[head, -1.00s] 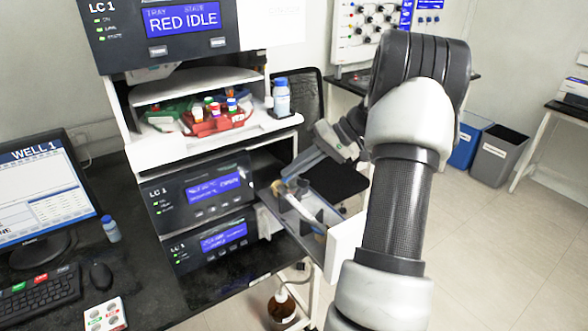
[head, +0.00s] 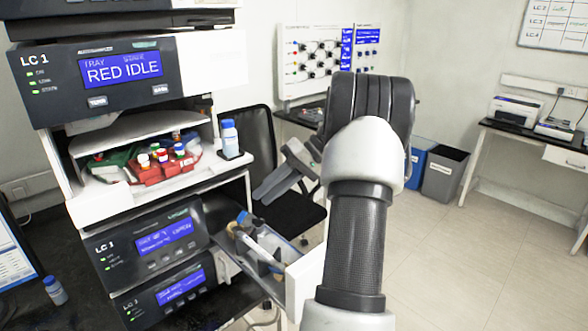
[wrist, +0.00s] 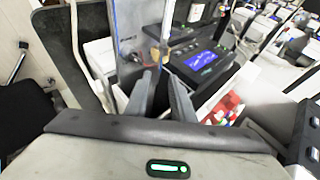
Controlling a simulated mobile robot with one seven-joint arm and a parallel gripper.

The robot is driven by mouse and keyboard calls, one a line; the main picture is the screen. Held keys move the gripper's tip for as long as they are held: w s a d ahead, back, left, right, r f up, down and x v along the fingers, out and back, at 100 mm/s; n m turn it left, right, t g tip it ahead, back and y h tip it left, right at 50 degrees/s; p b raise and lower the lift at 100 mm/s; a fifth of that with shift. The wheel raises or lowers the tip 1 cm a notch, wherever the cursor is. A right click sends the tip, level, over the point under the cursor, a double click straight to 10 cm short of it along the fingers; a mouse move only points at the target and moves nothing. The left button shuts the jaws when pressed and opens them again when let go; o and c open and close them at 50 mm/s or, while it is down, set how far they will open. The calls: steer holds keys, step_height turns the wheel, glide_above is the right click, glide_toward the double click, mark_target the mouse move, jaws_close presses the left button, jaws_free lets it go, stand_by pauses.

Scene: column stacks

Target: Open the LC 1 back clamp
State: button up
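The LC 1 stack (head: 150,255) stands left of centre in the head view. Its open column drawer (head: 306,282) sticks out to the right. A pale column (head: 258,246) lies in the drawer, with brown and blue parts at its far end. The back clamp is too small to tell from these parts. My gripper (head: 260,192) is above the drawer, apart from the column. In the wrist view my gripper (wrist: 160,80) shows two grey fingers with a gap and nothing between them.
A red vial rack (head: 158,170) and a blue-capped bottle (head: 229,138) stand on the shelf above the drawer. A black chair (head: 250,130) is behind my gripper. Bins (head: 443,174) stand at the right. The floor to the right is clear.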

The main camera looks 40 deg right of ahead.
steer(key=v, duration=1)
steer(key=shift+p, duration=0.4)
steer(key=shift+s, duration=0.1)
